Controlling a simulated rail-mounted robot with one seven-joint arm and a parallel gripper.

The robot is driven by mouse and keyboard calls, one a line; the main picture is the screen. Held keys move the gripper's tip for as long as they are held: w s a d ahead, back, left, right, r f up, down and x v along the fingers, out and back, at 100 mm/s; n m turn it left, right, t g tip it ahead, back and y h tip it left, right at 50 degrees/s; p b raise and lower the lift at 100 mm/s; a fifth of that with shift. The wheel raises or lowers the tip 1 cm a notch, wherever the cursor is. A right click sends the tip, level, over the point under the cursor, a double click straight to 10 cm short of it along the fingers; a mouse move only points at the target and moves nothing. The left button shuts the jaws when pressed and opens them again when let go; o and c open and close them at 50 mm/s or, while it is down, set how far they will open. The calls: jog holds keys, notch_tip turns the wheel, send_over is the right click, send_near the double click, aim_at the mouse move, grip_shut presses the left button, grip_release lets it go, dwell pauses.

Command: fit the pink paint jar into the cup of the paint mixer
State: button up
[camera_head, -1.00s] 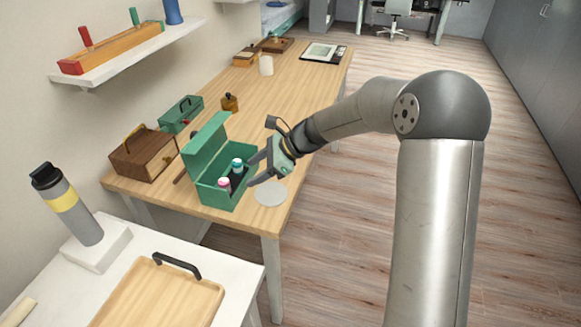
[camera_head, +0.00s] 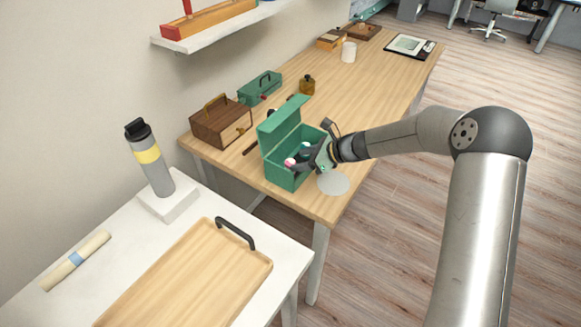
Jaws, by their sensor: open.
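The pink paint jar (camera_head: 289,162) stands in the open green box (camera_head: 290,183) on the wooden table, with only its pink top showing. A teal-topped jar (camera_head: 305,149) is in the same box, partly hidden. My gripper (camera_head: 308,163) is open at the box's right side, its fingers reaching over the rim close to the jars. I cannot tell whether a finger touches either jar. A grey cylinder with a yellow band and black top (camera_head: 150,160) leans on a white block on the near white table. It may be the paint mixer; no cup can be made out.
A wooden tray (camera_head: 262,264) with black handle and a rolled paper (camera_head: 76,260) lie on the white table. A brown chest (camera_head: 215,128), a green case (camera_head: 260,90) and an amber bottle (camera_head: 307,84) stand behind the box. A pale disc (camera_head: 333,183) lies right of it.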

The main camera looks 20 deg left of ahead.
aim_at(292, 162)
jog(key=p+x, duration=0.1)
jog(key=x, duration=0.4)
jog(key=shift+s+p, duration=0.2)
jog(key=shift+p, duration=0.1)
jog(key=c, duration=1.1)
